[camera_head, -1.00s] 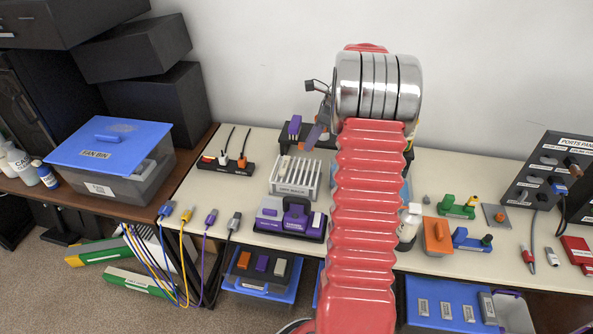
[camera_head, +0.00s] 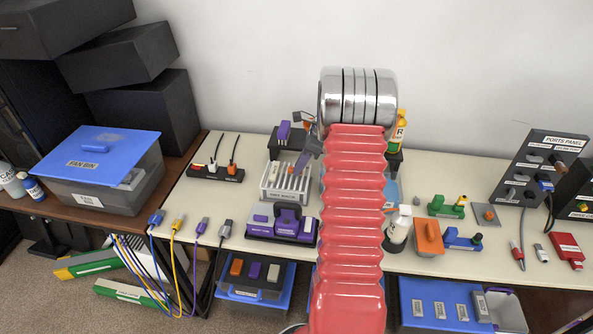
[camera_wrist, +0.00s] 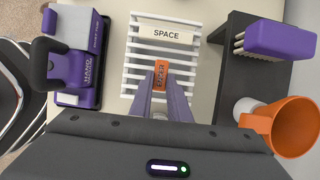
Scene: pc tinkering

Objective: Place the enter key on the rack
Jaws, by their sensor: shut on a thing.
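The orange enter key (camera_wrist: 160,76) is between the two purple fingertips of my gripper (camera_wrist: 161,84) in the wrist view. My gripper is shut on it. The key is over the slats of the white rack (camera_wrist: 140,72); I cannot tell whether it touches them. The white space key (camera_wrist: 166,33) lies across the rack's top end, with open slats between it and the enter key. In the head view the rack (camera_head: 287,186) stands left of my red arm, and my gripper (camera_head: 301,172) reaches down to it.
A purple hand vacuum-like device (camera_wrist: 72,62) sits left of the rack. On the right are a dark stand (camera_wrist: 230,70), a purple brush (camera_wrist: 280,38) and an orange mug (camera_wrist: 292,124). A power strip (camera_head: 216,173) lies farther left in the head view.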

